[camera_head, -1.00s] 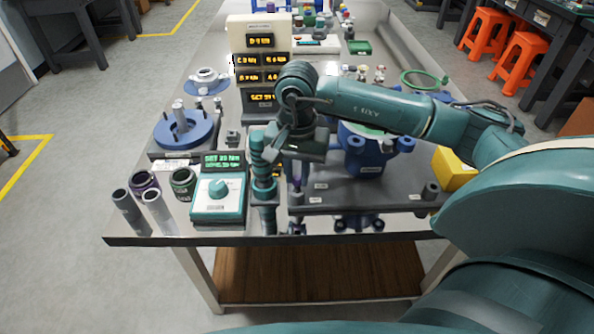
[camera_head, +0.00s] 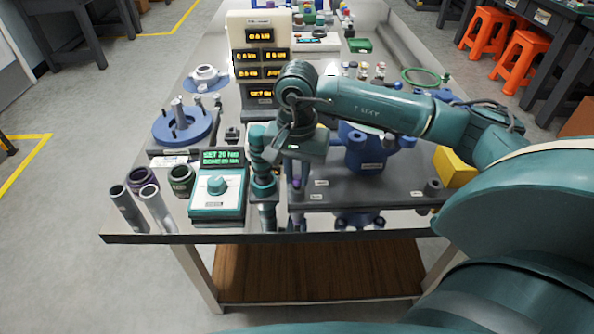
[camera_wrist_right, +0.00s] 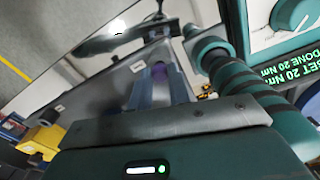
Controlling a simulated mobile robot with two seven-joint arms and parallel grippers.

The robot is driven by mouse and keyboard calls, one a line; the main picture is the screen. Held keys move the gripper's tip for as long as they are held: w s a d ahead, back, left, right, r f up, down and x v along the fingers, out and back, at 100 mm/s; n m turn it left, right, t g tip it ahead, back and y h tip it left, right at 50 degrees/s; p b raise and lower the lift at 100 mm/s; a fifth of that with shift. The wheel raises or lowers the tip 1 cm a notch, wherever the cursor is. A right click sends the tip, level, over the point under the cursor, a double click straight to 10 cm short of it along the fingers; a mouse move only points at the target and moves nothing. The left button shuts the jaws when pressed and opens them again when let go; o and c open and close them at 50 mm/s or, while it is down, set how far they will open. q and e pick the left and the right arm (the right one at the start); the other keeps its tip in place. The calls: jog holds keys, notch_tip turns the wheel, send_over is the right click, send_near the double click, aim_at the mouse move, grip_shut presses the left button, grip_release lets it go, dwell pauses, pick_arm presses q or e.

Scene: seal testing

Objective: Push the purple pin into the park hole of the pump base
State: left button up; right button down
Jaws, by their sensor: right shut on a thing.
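My right gripper (camera_head: 299,180) points down at the front left corner of the pump base (camera_head: 345,193), a dark grey plate carrying a blue pump body (camera_head: 365,152). It is shut on the purple pin, of which a small purple part (camera_wrist_right: 158,70) shows between the two fingers in the right wrist view. In the head view the pin (camera_head: 297,184) is a small purple patch low between the fingers. The park hole is hidden below the fingers and pin, so I cannot tell how deep the pin sits. My left gripper is not in view.
A teal ribbed upright tool (camera_head: 262,165) stands close left of my right gripper. A teal torque box (camera_head: 217,190) reading SET 20 Nm, DONE 20 Nm is further left, beside several tubes. A yellow block (camera_head: 454,167) is right of the base. The table's front edge is near.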

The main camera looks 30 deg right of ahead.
jog(key=shift+f+b, duration=0.4)
jog(key=shift+b, duration=0.05)
jog(key=c, duration=1.2)
grip_release()
jog(key=shift+c, duration=0.2)
jog(key=shift+r, duration=0.15)
notch_tip(320, 180, up, 9)
jog(key=p, duration=0.5)
jog(key=shift+p, duration=0.35)
